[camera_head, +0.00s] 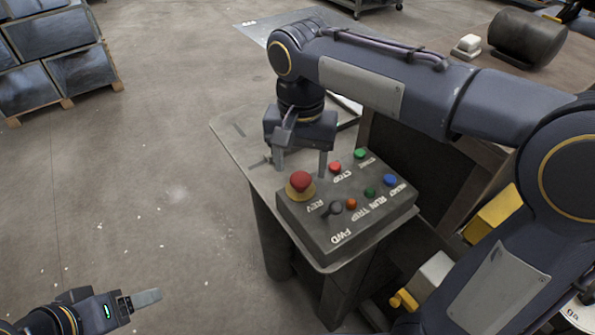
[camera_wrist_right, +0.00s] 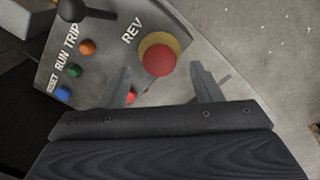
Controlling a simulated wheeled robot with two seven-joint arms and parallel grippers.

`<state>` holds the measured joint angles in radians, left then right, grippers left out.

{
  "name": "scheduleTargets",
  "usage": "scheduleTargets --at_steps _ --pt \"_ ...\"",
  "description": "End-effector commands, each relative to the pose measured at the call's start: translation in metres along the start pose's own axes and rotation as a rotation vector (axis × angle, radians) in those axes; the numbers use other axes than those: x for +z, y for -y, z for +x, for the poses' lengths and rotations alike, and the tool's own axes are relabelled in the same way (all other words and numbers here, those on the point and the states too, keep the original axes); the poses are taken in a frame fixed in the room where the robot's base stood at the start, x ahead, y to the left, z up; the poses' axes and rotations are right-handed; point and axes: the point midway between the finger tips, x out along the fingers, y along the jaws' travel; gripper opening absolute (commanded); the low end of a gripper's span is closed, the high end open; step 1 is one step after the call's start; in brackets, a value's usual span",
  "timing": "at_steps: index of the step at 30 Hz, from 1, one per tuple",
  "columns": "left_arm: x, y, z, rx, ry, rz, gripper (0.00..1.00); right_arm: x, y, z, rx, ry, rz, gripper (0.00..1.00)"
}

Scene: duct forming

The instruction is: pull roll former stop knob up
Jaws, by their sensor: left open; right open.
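The red mushroom knob (camera_head: 301,181) stands on a yellow ring at the left corner of the grey control box. In the right wrist view the red knob (camera_wrist_right: 159,61) lies between and just beyond my fingertips. My right gripper (camera_head: 301,164) is open, its fingers pointing down behind the knob; the right wrist view shows the fingers (camera_wrist_right: 161,70) apart with nothing held. Contact with the knob cannot be made out. My left gripper (camera_head: 146,299) is at the lower left over the floor, away from the box, open and empty.
The control box (camera_head: 327,240) also carries a black lever (camera_head: 335,207), a small red button (camera_head: 335,167) by the STOP label, and green, orange and blue buttons. It sits on a grey table (camera_head: 233,133). Crates (camera_head: 80,75) stand at upper left; the floor between is clear.

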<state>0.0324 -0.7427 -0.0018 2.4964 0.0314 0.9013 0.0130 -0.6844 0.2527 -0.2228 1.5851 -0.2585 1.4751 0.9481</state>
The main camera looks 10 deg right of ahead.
Motion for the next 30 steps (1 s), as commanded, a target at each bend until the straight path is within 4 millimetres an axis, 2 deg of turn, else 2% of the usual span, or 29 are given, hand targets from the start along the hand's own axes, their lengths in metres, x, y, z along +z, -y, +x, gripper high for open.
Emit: scheduleTargets --at_steps 1,6,16,27,30 --pt "0.001 0.001 0.002 0.000 0.000 0.000 0.72 0.000 -0.001 0.009 0.002 0.002 0.000 0.59" --pt "0.002 0.002 0.003 0.000 0.000 0.000 0.72 0.000 0.000 0.024 -0.001 0.000 0.000 0.59" --pt "0.002 0.002 0.003 0.000 0.000 0.000 0.72 0.000 0.000 0.028 -0.002 0.000 -0.001 0.57" --pt "0.002 0.002 0.003 0.000 0.000 0.000 0.72 0.000 0.000 0.027 -0.002 0.000 -0.001 0.09" --pt "0.002 0.002 0.003 0.000 0.000 0.000 0.72 0.000 0.000 0.027 -0.002 0.000 -0.001 0.00"
